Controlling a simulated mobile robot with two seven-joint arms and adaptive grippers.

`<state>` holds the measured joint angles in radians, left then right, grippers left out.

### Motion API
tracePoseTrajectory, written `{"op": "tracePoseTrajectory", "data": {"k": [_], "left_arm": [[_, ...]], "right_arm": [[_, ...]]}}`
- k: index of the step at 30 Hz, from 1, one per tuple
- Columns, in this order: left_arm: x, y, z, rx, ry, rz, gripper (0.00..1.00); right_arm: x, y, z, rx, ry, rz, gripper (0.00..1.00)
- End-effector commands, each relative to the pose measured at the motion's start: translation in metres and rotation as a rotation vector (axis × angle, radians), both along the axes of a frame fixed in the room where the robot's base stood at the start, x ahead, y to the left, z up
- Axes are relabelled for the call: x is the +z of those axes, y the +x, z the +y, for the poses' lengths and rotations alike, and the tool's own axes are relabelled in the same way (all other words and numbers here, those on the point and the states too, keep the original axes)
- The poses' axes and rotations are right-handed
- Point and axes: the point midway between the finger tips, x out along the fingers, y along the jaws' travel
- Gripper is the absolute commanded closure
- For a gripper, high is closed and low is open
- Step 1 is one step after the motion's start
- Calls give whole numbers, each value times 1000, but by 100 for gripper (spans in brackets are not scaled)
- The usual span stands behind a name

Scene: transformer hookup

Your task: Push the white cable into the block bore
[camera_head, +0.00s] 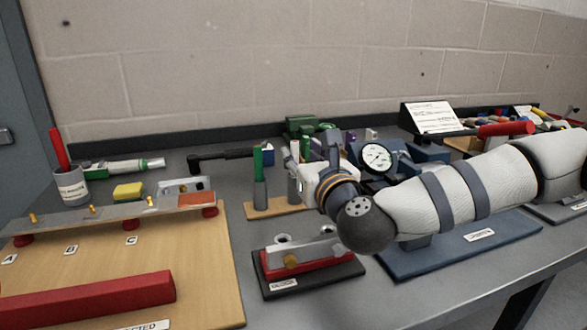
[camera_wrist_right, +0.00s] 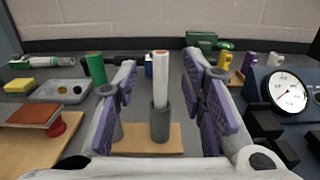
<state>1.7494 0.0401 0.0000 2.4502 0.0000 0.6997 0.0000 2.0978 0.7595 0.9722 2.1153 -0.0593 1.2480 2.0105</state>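The white cable (camera_wrist_right: 161,72) stands upright in a grey cylindrical holder (camera_wrist_right: 159,122) on a small wooden base, its top end reddish. In the head view the cable (camera_head: 292,163) is partly hidden by my right gripper (camera_head: 308,168). The wrist view shows the right gripper (camera_wrist_right: 160,68) open, with its purple-padded fingers on either side of the cable's line and gaps on both sides. I cannot tell how deep the cable lies between them. A silver block (camera_head: 300,253) sits on a red and black stand, with round openings on top and a brass screw in front. My left gripper is out of view.
A green cable (camera_head: 258,160) stands in a holder left of the white one. A dial gauge (camera_head: 377,157) is close to my right arm. A wooden board with a raised metal bar (camera_head: 105,213) lies at left. A green machine (camera_head: 305,126) stands behind.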

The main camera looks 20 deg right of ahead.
Motion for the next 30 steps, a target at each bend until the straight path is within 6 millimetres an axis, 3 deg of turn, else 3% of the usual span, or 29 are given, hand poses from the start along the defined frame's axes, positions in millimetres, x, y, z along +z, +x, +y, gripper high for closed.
{"op": "tracePoseTrajectory", "data": {"k": [7, 15, 21, 30], "left_arm": [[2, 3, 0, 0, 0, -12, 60], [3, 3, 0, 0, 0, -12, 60], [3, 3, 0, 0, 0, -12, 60], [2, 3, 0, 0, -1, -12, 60]], "right_arm": [[6, 44, 1, -2, -1, -3, 62], [5, 51, 1, 0, -1, 0, 62], [5, 51, 1, -1, -1, 0, 100], [5, 50, 1, -1, 0, -1, 100]]}}
